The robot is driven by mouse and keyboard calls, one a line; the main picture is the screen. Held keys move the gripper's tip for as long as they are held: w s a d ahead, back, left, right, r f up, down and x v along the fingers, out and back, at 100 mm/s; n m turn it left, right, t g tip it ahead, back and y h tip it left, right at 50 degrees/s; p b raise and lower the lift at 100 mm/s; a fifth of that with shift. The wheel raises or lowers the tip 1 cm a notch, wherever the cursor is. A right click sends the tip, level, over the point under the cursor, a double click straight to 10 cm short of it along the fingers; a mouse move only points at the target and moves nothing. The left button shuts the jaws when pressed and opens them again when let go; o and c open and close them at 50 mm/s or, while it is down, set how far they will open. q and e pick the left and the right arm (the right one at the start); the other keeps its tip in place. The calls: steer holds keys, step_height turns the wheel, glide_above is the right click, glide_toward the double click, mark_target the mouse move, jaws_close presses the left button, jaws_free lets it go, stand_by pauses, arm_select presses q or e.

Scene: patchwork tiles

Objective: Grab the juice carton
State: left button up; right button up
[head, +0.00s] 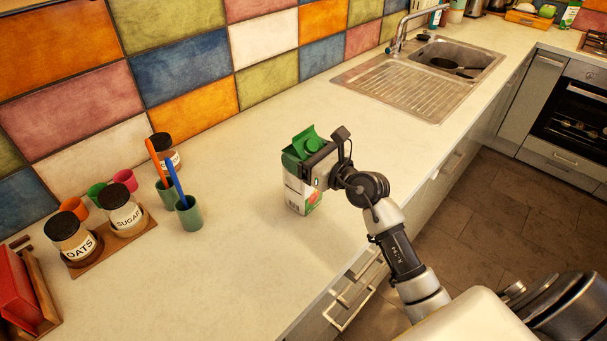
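The juice carton (296,196), white with a green top and a printed picture on its side, is upright at the middle of the counter. My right gripper (312,168) reaches in from the right and is at the carton's upper part, overlapping it in the picture. The gripper's own body hides part of the carton and much of the fingers, so I cannot tell whether they are closed on it. I cannot tell whether the carton's base touches the counter. My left gripper is not in view.
Left of the carton stand two green cups (189,213) with an orange and a blue brush, and labelled OATS (76,240) and SUGAR (122,212) jars on a wooden board. A sink (440,65) lies at the back. The counter (225,270) around the carton is clear.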

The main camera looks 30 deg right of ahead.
steer(key=c, duration=1.2)
steer(key=shift+o, duration=0.2)
steer(key=shift+r, duration=0.2)
steer(key=shift+r, duration=0.1)
